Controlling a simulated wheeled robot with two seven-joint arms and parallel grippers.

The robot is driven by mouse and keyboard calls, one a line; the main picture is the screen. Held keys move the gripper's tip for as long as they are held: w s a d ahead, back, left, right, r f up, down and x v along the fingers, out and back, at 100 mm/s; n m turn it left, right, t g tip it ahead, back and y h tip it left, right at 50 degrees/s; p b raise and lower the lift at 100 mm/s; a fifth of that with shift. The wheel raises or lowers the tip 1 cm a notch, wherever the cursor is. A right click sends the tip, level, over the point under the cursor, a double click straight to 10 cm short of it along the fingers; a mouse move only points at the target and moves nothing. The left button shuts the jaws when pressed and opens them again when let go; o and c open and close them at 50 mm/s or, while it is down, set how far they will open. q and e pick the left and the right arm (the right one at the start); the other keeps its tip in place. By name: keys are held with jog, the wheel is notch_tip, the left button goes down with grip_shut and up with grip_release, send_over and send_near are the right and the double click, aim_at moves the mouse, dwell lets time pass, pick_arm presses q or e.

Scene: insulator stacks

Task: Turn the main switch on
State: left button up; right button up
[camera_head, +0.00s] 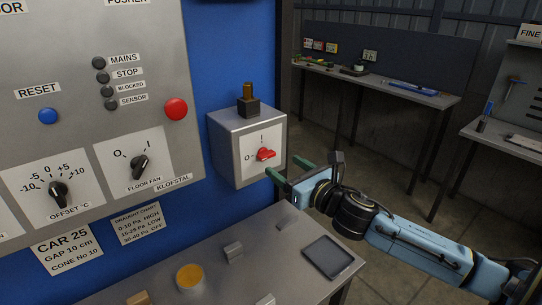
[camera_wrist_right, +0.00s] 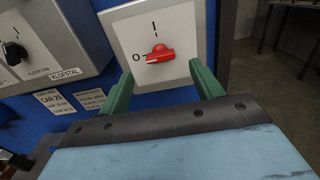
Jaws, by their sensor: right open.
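The main switch is a red rotary knob (camera_head: 265,154) on a white plate on the front of a grey box (camera_head: 228,152). It also shows in the right wrist view (camera_wrist_right: 160,54), lying level with its white-marked end toward the O at left; the I mark is above. My right gripper (camera_head: 288,168) is open and empty, just in front of the box. In the right wrist view its two green fingers (camera_wrist_right: 161,72) stand apart to the left and right of the knob, a little below it, with no contact visible. My left gripper is not in view.
A grey control panel (camera_head: 85,80) with a red button (camera_head: 176,108) and a black floor fan knob (camera_head: 139,167) is left of the box. Below is a grey bench (camera_head: 215,275) with a yellow round item (camera_head: 189,277) and a dark tray (camera_head: 327,257). Open floor lies right.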

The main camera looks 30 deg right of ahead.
aim_at(269, 156)
jog(key=shift+w+a+p, duration=0.15)
jog(key=shift+w, duration=1.55)
jog(key=shift+w+a+p, duration=0.15)
jog(key=shift+w, duration=1.5)
jog(key=shift+c, duration=0.4)
jog(key=c, duration=0.9)
